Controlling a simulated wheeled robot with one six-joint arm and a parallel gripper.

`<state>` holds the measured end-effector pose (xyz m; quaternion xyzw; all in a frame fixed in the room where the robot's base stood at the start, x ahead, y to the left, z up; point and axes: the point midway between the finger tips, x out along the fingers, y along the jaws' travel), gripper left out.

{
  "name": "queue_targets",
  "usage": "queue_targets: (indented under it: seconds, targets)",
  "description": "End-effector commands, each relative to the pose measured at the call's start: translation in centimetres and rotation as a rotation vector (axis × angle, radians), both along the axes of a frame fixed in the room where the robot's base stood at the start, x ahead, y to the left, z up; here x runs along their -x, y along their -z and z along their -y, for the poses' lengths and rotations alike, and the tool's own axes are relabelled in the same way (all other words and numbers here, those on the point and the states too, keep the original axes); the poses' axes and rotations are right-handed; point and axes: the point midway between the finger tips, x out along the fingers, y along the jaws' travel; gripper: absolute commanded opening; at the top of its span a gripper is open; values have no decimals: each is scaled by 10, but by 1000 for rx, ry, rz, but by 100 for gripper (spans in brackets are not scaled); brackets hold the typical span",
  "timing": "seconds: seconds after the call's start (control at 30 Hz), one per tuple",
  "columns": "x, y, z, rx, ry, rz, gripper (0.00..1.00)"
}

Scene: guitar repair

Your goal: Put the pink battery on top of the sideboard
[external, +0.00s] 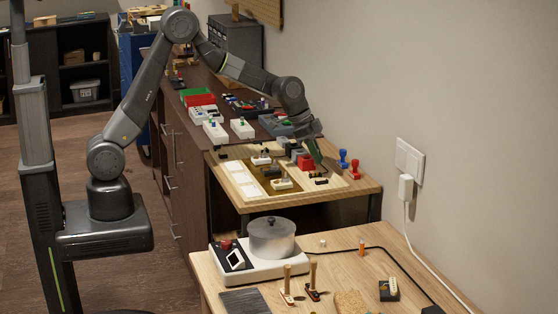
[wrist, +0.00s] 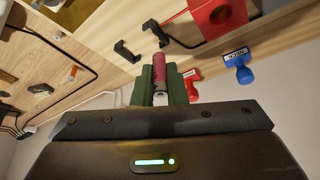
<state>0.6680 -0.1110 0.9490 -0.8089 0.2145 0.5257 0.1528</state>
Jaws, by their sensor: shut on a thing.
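The pink battery (wrist: 158,72) stands between the green fingers of my gripper (wrist: 160,92) in the wrist view. My gripper is shut on it, and its pink end sticks out past the fingertips. In the external view my gripper (external: 315,152) is low over the right part of the middle wooden table (external: 348,189). I cannot make out the battery there, nor tell whether it touches the table. The sideboard (external: 187,175) is the long dark brown cabinet with handles, behind and left of that table. Its top holds many items.
Red and blue stamps (external: 354,169) stand right of my gripper, close to the wall. Black brackets (wrist: 127,51) and a red block (wrist: 217,16) are near the battery. White boxes (external: 215,131), a red bin (external: 200,100) and tools crowd the sideboard top. A pot (external: 271,238) stands on the front table.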

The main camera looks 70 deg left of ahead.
Motion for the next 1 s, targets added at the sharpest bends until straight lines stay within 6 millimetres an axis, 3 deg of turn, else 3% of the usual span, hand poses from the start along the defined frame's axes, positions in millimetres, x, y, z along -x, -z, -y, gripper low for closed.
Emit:
queue_targets:
  seconds: [0.03,0.1,0.3,0.37,0.53,0.77,1.0]
  targets:
    - [6,-3,-22,-1,-35,0,0]
    - [14,-6,-46,-3,-75,2,0]
    - [40,-4,-98,-4,-167,-2,0]
    - [48,1,-106,-1,-191,-6,0]
    - [62,15,-111,9,-225,-23,0]
    - [65,18,-111,12,-233,-27,0]
    - [64,-3,-111,13,-233,-22,0]
